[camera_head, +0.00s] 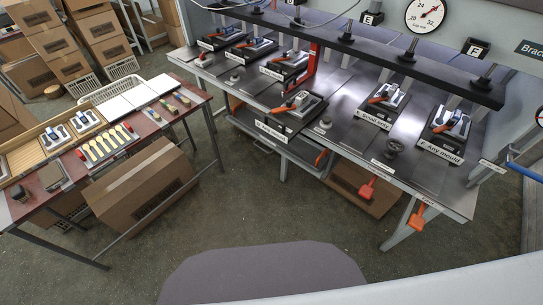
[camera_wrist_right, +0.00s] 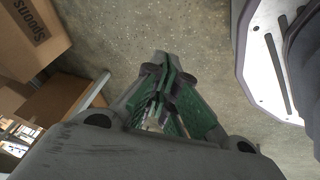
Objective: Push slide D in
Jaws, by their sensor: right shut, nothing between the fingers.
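The slide that appears to be D (camera_head: 270,128) is at the middle of the press bench in the head view. Its label is too small to read surely. It sticks out past the bench's front edge, toward me, farther than its neighbours. My right gripper (camera_wrist_right: 164,62) shows only in the right wrist view. Its green-padded fingers are shut and empty above the floor, away from the bench. My left gripper is in neither view.
The steel press bench (camera_head: 345,160) carries other slides with moulds, under a dark overhead bar (camera_head: 350,45). A red table (camera_head: 60,175) with spoons and moulds stands left. Cardboard boxes (camera_head: 140,185) sit under it. The floor (camera_head: 250,210) before the bench is clear.

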